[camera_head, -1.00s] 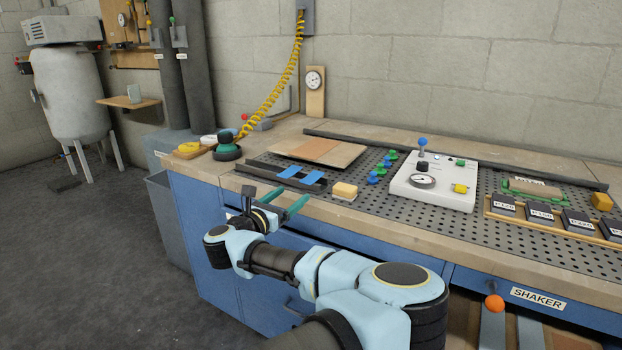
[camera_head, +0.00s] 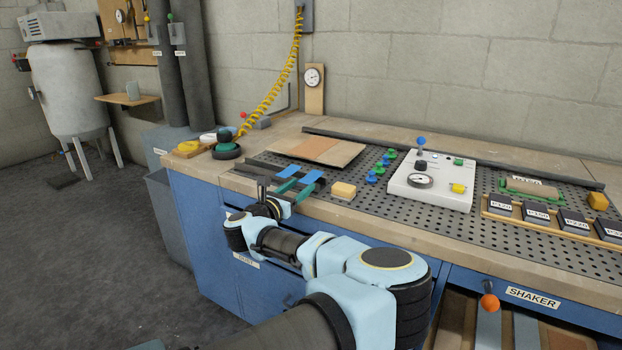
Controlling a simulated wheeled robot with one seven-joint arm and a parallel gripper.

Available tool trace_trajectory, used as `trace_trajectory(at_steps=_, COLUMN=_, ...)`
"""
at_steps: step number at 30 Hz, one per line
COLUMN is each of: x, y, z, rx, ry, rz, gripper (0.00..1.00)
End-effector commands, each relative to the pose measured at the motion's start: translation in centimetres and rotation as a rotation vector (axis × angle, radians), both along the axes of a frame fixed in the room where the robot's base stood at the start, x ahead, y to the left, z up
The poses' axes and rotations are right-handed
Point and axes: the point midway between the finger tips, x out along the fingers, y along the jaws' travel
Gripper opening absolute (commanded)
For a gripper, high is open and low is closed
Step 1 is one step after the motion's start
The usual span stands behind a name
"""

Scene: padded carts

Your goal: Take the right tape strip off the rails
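Two blue tape strips lie across the dark rails (camera_head: 262,165) near the front left of the perforated bench top. The right tape strip (camera_head: 313,177) is partly hidden by my gripper's near finger. The left tape strip (camera_head: 288,171) lies just left of it. My gripper (camera_head: 296,190) has two green fingers, spread apart. Its fingertips are at the front of the rails, close to the right strip; I cannot tell whether they touch it. Nothing shows between the fingers.
Several green and blue knobs and a white gauge box (camera_head: 431,181) stand further right. A dark green sander (camera_head: 226,147) is at the left corner.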

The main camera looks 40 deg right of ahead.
Motion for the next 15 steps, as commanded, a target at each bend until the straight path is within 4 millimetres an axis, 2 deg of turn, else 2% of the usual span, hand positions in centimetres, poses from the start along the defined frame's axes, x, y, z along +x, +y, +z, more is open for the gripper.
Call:
trace_trajectory(at_steps=2, x=0.00, y=0.01, z=0.00, rx=0.000, ry=0.000, rz=0.000, gripper=0.49)
trace_trajectory(at_steps=15, x=0.00, y=0.01, z=0.00, rx=0.000, ry=0.000, rz=0.000, gripper=0.00)
